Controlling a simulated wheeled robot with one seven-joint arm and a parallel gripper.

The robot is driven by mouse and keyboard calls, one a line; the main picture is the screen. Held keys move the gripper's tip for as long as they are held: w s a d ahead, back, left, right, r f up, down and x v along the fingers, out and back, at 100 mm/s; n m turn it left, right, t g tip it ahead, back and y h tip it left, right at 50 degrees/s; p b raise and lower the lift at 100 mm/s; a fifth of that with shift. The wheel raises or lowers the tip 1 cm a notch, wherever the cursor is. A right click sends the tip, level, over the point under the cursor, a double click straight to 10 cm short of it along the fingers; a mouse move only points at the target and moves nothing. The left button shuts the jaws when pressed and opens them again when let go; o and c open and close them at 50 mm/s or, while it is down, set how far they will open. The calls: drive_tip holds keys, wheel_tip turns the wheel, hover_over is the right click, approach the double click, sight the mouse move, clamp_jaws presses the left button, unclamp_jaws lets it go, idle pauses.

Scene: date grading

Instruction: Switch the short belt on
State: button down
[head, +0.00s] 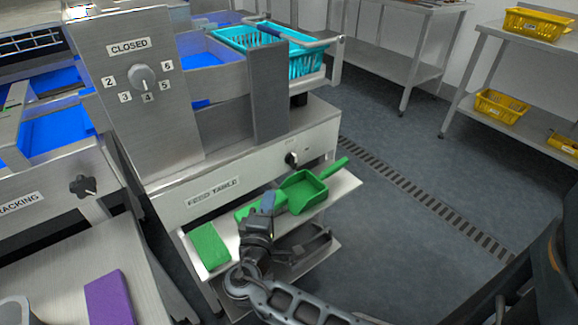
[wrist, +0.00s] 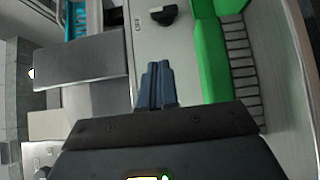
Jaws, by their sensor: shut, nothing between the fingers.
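My gripper (head: 267,202) is in front of the panel, left of and below the knob. Its blue fingers are shut and empty in the wrist view (wrist: 158,68). Blue belt surfaces (head: 55,130) show behind the panels; I cannot tell which is the short belt.
A grey dial (head: 141,77) marked "CLOSED" and a black star knob (head: 83,186) are at left. A turquoise basket (head: 270,50) stands above. Open floor lies right.

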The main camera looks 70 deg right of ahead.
drive_tip(key=shift+d, duration=0.1)
approach(291, 158)
drive_tip(key=w+d, duration=0.2)
drive_tip(key=w, duration=0.1)
drive_tip(key=d, duration=0.1)
drive_tip(key=s+d+p, duration=0.1)
drive_tip(key=d, duration=0.1)
drive_tip(key=shift+s, duration=0.15)
drive_tip(key=shift+s+d, duration=0.2)
drive_tip(key=shift+d, duration=0.15)
